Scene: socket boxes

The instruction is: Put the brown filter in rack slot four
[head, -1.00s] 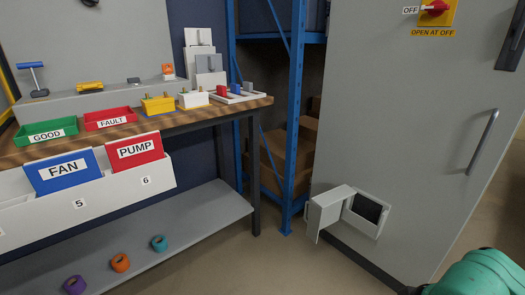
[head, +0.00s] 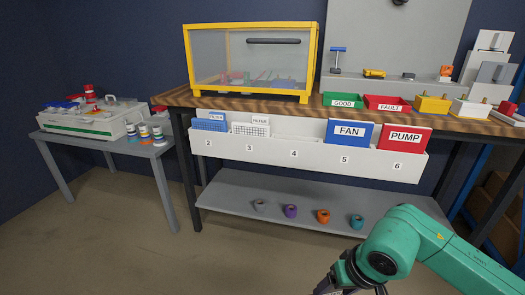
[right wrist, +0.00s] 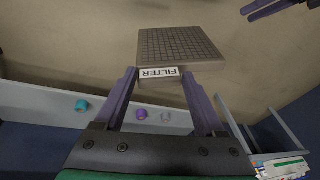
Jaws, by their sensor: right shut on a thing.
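The brown filter (right wrist: 180,48), a flat gridded panel with a white FILTER tag, is held between the fingers of my right gripper (right wrist: 160,78) in the right wrist view. In the head view my right gripper is at the bottom edge, mostly cut off, and the filter does not show. The white rack (head: 294,167) hangs on the bench front. Its slot four (head: 294,141) shows no panel. Slot two holds a blue filter (head: 209,124), slot three a white filter (head: 250,129). Purple fingers of my left gripper (right wrist: 272,9) seem to show at the right wrist view's top right corner.
The FAN panel (head: 348,134) in slot five and the PUMP panel (head: 404,138) in slot six stand right of slot four. A grey shelf (head: 235,194) with several coloured rings lies below. The floor in front is clear.

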